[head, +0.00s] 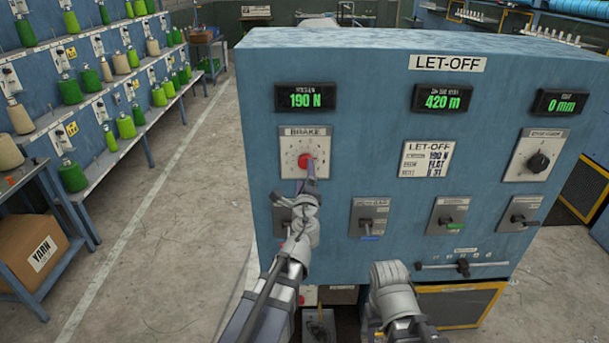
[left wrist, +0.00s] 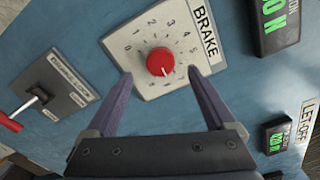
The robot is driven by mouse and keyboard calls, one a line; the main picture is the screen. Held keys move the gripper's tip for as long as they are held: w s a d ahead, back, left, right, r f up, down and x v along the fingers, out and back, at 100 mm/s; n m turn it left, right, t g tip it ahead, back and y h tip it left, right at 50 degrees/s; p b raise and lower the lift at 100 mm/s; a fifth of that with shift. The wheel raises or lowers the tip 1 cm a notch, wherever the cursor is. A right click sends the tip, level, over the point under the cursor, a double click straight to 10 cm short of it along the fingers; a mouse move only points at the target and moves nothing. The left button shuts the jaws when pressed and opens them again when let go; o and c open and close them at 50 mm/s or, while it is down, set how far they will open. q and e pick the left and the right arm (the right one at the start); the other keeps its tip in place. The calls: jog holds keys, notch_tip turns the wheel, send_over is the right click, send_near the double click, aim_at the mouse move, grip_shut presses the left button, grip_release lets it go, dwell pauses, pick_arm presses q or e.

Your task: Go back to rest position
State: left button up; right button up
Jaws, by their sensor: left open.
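My left gripper (head: 309,170) is raised in front of the blue let-off panel (head: 350,245), at the brake dial. In the left wrist view the fingers of my left gripper (left wrist: 158,75) are spread apart, with the red brake knob (left wrist: 160,62) beyond and between their tips, clear of both. The red brake knob (head: 305,161) sits on a white numbered plate and is partly hidden by my gripper in the head view. My right arm (head: 393,290) shows low in the middle of the head view; its gripper's fingers cannot be made out.
Several lever switches (head: 369,217) line the lower panel, with a slider (head: 463,267) at lower right. A dark knob (head: 537,162) is at upper right. A yarn rack (head: 90,120) and a yarn box (head: 35,250) stand left. The floor (head: 170,240) between is clear.

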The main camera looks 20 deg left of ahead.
pick_arm(q)
jog(key=s+d+f+n+g+y, duration=0.2)
jog(key=s+f+n+g, duration=0.7)
jog(key=s+f+n, duration=0.3)
jog(key=s+d+f+n+g+h, duration=0.1)
jog(key=s+d+f+g+h, duration=0.2)
jog(key=s, duration=0.5)
jog(key=s+d+f+n+g+h, duration=0.2)
jog(key=s+d+f+g, duration=0.3)
jog(key=s+d+f, duration=0.2)
jog(key=s+d, duration=0.2)
jog(key=d, duration=0.1)
jog(key=shift+n+g+h, duration=0.3)
jog(key=shift+g+h, duration=0.1)
jog(key=shift+c, duration=0.4)
